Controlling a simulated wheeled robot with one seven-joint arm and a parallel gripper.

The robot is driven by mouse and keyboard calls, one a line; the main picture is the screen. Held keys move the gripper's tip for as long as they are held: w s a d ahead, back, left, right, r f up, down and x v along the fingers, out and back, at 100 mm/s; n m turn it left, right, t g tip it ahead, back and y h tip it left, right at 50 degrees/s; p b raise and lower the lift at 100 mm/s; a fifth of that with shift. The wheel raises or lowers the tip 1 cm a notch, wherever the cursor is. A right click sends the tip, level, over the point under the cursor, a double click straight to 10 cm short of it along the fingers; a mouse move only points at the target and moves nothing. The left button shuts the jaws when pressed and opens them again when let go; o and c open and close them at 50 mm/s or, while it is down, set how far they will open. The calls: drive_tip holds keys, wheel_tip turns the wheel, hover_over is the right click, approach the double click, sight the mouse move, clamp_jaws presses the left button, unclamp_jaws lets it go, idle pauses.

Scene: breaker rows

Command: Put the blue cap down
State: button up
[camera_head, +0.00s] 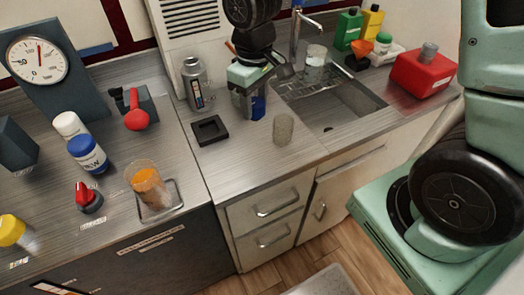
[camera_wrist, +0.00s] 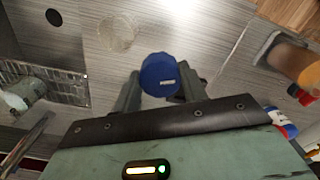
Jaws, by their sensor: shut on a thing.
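The blue cap (camera_wrist: 159,74) is round, with a small pale label, and sits between my two fingers in the wrist view. In the head view the cap (camera_head: 258,107) shows partly, as a blue patch beside the fingers. My gripper (camera_head: 248,106) is shut on it and points down over the steel counter, left of the sink. The fingers (camera_wrist: 158,92) also show in the wrist view. I cannot tell whether the cap touches the counter; its far side is hidden.
A black square tray (camera_head: 210,130) lies left of my gripper, and a clear glass (camera_head: 283,129) stands to its right, near the front. A grey canister (camera_head: 195,83) is at the back left. The sink (camera_head: 335,100) is to the right. Bare counter (camera_head: 240,160) lies in front.

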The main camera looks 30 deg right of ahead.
drive_tip(key=f, duration=0.5)
drive_tip(key=shift+s+f, duration=0.1)
drive_tip(key=shift+s, duration=0.1)
drive_tip(key=shift+f, duration=2.5)
drive_tip(key=shift+f, duration=0.2)
drive_tip(key=o, duration=0.9)
drive_tip(key=shift+r, duration=0.1)
